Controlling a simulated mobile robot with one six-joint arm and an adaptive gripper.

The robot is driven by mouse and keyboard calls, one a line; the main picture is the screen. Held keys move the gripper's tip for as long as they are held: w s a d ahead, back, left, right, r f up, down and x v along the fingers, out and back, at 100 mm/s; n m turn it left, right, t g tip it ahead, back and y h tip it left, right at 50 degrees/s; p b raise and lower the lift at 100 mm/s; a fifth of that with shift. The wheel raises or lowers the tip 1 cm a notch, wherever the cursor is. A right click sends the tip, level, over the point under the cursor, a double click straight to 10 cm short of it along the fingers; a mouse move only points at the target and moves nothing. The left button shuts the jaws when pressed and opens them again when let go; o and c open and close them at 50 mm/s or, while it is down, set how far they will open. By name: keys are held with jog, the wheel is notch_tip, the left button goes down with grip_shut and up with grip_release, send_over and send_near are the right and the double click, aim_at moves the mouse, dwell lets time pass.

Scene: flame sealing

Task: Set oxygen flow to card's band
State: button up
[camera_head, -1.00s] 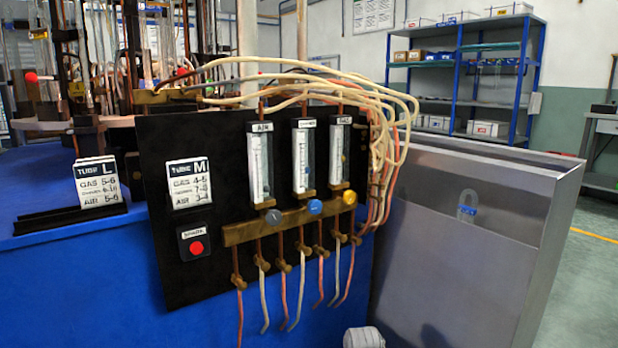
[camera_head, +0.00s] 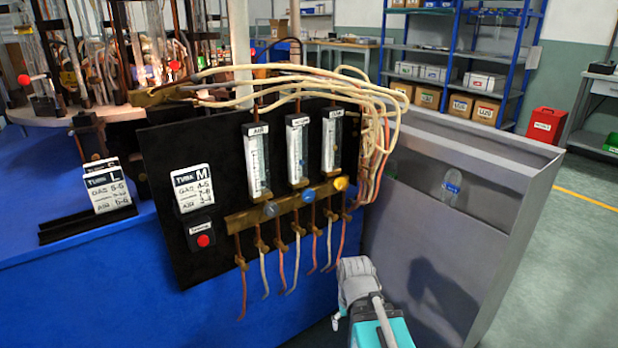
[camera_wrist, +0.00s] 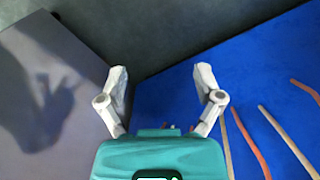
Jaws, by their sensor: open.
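A black panel (camera_head: 160,150) carries three flowmeters. The middle flowmeter (camera_head: 298,152) has a blue knob (camera_head: 307,195) below it; its label and float are too small to read surely. The left, AIR flowmeter (camera_head: 257,160) has a grey knob (camera_head: 270,209), and the right flowmeter (camera_head: 332,140) a yellow knob (camera_head: 341,183). A TUBE M card (camera_head: 192,188) on the panel lists GAS, a smaller middle line and AIR; the middle figures are unclear. My gripper (camera_wrist: 161,75) is open and empty in the wrist view. In the head view my arm's end is below and right of the knobs, apart from them.
A stack of TUBE L cards (camera_head: 107,190) stands left of the panel. A red button (camera_head: 203,240) is below the M card. Hoses (camera_head: 295,240) hang below the brass manifold (camera_head: 235,222). A grey metal bin (camera_head: 420,220) is close on the right.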

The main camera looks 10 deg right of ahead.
notch_tip(320, 180, up, 7)
jog(key=p, duration=0.5)
jog(key=shift+f, duration=0.15)
jog(key=shift+c, duration=0.3)
